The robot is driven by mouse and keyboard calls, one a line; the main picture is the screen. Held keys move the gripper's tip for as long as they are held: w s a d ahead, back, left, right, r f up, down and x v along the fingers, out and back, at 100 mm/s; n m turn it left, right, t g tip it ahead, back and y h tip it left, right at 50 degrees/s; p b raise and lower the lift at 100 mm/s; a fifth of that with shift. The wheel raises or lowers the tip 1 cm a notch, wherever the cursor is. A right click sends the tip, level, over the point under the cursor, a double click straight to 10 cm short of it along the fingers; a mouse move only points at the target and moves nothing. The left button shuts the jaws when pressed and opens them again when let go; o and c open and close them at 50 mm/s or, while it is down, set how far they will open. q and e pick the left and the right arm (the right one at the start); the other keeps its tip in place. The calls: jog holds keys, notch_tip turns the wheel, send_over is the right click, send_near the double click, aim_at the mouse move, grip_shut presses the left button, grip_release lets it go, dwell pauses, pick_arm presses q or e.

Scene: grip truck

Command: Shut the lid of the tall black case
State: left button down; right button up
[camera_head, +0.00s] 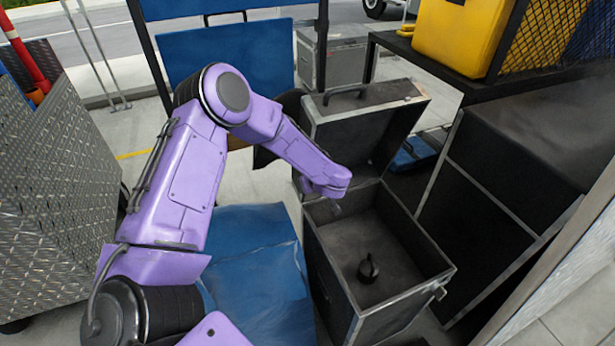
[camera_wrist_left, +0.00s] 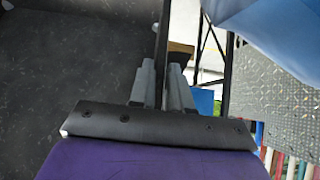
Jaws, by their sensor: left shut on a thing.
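The tall black case (camera_head: 340,270) stands open right of centre in the head view. Its lid (camera_head: 365,118) is raised at the back, roughly upright, with a handle on its upper edge. A small dark knob-shaped object (camera_head: 368,268) sits inside the case. My left arm reaches over to the lid's left side; its fingers are mostly hidden behind the wrist there. In the left wrist view my left gripper (camera_wrist_left: 163,75) is closed about the edge of a dark panel (camera_wrist_left: 75,70), which appears to be the lid. My right gripper is not in view.
A blue padded object (camera_head: 255,265) lies left of the case. A diamond-plate metal box (camera_head: 55,190) stands at far left. Another black case (camera_head: 480,190) stands close on the right, and a yellow container (camera_head: 460,35) sits behind it on a dark stand.

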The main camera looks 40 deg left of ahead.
pick_arm(q)
jog(key=shift+s+d+f, duration=0.15)
jog(key=shift+s+d, duration=0.15)
jog(key=shift+d, duration=0.35)
jog(key=shift+s+d+f, duration=0.1)
jog(key=shift+s+d, duration=0.15)
jog(key=shift+d, duration=0.45)
jog(key=s+d, duration=0.1)
jog(key=s+d+f, duration=0.1)
jog(key=d, duration=0.1)
jog(key=shift+f+p, duration=0.15)
jog(key=shift+p, duration=0.2)
jog(key=shift+d, duration=0.1)
jog(key=shift+s+d+f, duration=0.4)
jog(key=shift+d+f, duration=0.05)
jog(key=shift+d, duration=0.25)
jog(key=shift+s+d+f, duration=0.35)
jog(key=shift+d+f, duration=0.1)
jog(key=shift+d, duration=0.25)
jog(key=shift+s+d+f+b, duration=0.3)
jog(key=shift+s+d+f, duration=0.1)
jog(key=shift+d+f, duration=0.25)
jog(key=shift+s+d+f+b, duration=0.25)
jog(key=shift+s+d+f, duration=0.15)
jog(key=shift+d, duration=0.35)
